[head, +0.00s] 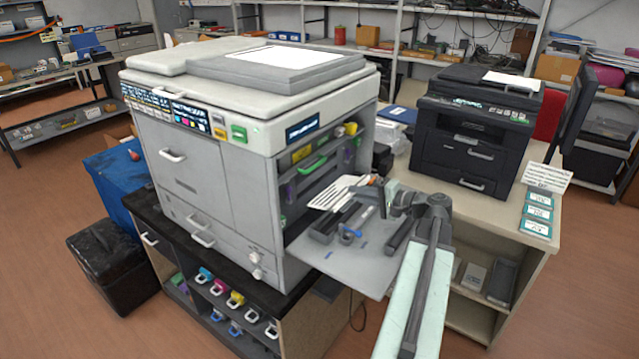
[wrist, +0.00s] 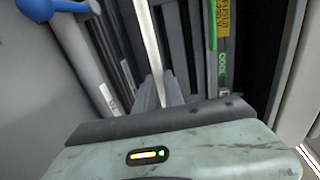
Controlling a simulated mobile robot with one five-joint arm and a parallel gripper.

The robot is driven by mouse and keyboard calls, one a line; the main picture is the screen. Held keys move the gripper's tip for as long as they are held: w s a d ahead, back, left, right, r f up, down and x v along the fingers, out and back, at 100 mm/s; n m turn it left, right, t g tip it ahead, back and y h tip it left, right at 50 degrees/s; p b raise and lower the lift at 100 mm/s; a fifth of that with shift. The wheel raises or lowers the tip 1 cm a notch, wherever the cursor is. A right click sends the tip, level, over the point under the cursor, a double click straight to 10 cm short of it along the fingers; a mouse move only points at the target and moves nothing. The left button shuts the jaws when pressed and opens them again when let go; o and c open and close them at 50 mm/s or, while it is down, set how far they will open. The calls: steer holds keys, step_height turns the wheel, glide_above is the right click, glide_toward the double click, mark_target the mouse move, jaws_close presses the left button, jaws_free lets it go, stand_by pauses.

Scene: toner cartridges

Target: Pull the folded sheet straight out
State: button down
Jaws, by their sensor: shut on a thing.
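The folded sheet (head: 334,193) is white and pleated, and sticks out of the open side of the large grey copier (head: 225,165), above the lowered side door (head: 345,263). In the wrist view the sheet (wrist: 151,40) shows edge-on as a narrow pale strip running up from between my fingers. My gripper (head: 377,190) reaches in from the right in the head view. In the wrist view my gripper (wrist: 160,88) is shut on the near end of the sheet. The sheet's far end is hidden from me.
Dark rails and rollers lie on the side door around the sheet. A blue knob (wrist: 42,8) and a green-marked strip (wrist: 220,50) stand close by in the wrist view. A black printer (head: 475,135) stands on the counter to the right.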

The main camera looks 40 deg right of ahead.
steer(key=s+r+p, duration=0.1)
steer(key=s+r, duration=0.1)
steer(key=s+d+r+p, duration=0.1)
steer(key=s+p, duration=0.1)
steer(key=shift+r, duration=0.4)
steer(key=shift+s, duration=0.3)
